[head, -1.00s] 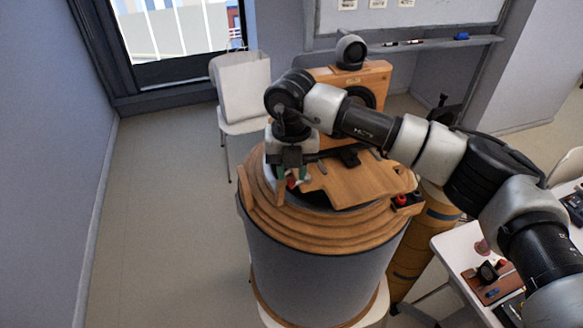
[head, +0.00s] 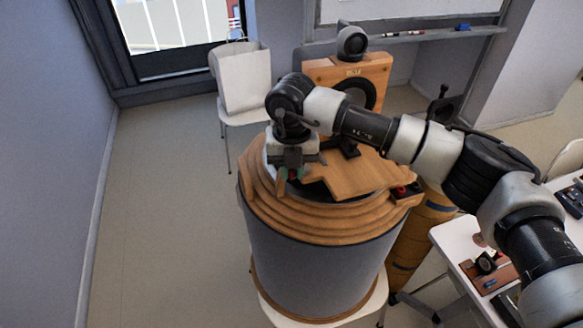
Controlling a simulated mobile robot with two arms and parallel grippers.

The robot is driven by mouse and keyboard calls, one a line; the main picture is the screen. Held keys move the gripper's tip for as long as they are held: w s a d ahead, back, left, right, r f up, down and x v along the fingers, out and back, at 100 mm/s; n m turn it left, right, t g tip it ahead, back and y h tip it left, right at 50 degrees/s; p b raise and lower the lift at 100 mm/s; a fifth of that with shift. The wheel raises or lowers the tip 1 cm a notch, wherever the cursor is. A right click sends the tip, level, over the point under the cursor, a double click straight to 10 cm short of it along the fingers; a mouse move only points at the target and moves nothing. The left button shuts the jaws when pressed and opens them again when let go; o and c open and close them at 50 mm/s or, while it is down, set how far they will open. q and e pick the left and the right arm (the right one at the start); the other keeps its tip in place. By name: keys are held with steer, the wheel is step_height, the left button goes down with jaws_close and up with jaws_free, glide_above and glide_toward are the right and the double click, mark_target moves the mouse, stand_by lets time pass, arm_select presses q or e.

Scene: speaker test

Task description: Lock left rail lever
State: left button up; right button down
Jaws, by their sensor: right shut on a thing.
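My right gripper (head: 290,174) points down at the left part of the round wooden top (head: 265,205). It is shut on a small part there, which I take to be the left rail lever. The fingers hide nearly all of it, so its position cannot be read. A flat wooden board (head: 358,178) lies across the top, right of the gripper, with a dark gap along its front left edge. A small red knob (head: 400,190) sits at the right rim. My left gripper is not in view.
The wooden top sits on a grey drum (head: 315,260) on a white stool. A wooden speaker box (head: 375,72) with a round black driver stands behind. The left floor is clear.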

steer(key=shift+s+d+n+b, duration=0.2)
steer(key=shift+d+n+b, duration=0.55)
steer(key=shift+n+b, duration=1.65)
steer(key=shift+s+d+n+b, duration=0.25)
steer(key=shift+d+n+b, duration=0.5)
steer(key=shift+n+b, duration=1.6)
steer(key=shift+s+d+n+b, duration=0.2)
steer(key=shift+d+n+b, duration=0.55)
steer(key=shift+n+b, duration=1.6)
steer(key=shift+r, duration=0.15)
steer(key=c, duration=1.3)
jaws_free()
